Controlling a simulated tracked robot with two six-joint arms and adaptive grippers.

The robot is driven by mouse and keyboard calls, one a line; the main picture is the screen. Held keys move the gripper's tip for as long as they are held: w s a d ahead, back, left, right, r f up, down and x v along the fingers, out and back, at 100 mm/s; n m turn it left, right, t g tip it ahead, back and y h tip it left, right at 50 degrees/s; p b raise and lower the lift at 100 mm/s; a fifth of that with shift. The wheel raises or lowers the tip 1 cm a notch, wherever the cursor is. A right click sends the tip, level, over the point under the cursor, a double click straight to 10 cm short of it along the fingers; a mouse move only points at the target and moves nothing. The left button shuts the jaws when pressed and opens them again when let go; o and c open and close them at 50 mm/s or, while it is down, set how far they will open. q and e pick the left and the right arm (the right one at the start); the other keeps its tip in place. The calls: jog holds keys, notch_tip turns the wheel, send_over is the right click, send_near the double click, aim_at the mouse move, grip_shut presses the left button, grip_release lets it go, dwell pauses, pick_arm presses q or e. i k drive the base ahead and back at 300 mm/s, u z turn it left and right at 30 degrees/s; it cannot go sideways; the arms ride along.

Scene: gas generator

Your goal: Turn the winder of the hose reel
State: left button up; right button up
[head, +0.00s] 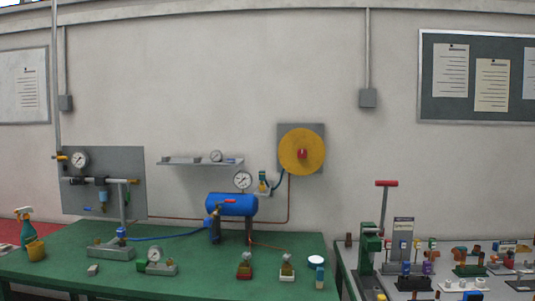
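The hose reel (291,158) is a yellow disc on a grey square plate fixed to the wall, right of the middle in the head view. Neither of my grippers shows in the head view, and nothing touches the reel.
A green table (200,277) below holds a blue tank (232,204), gauges, valves and a spray bottle (26,228). A wall shelf (190,161) is left of the reel. A bench at right carries a green press (370,245) and several small parts. The wall around the reel is mostly clear.

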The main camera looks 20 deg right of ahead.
aim_at(302, 153)
jog(key=u, duration=0.1)
jog(key=i, duration=1)
jog(key=z, duration=0.25)
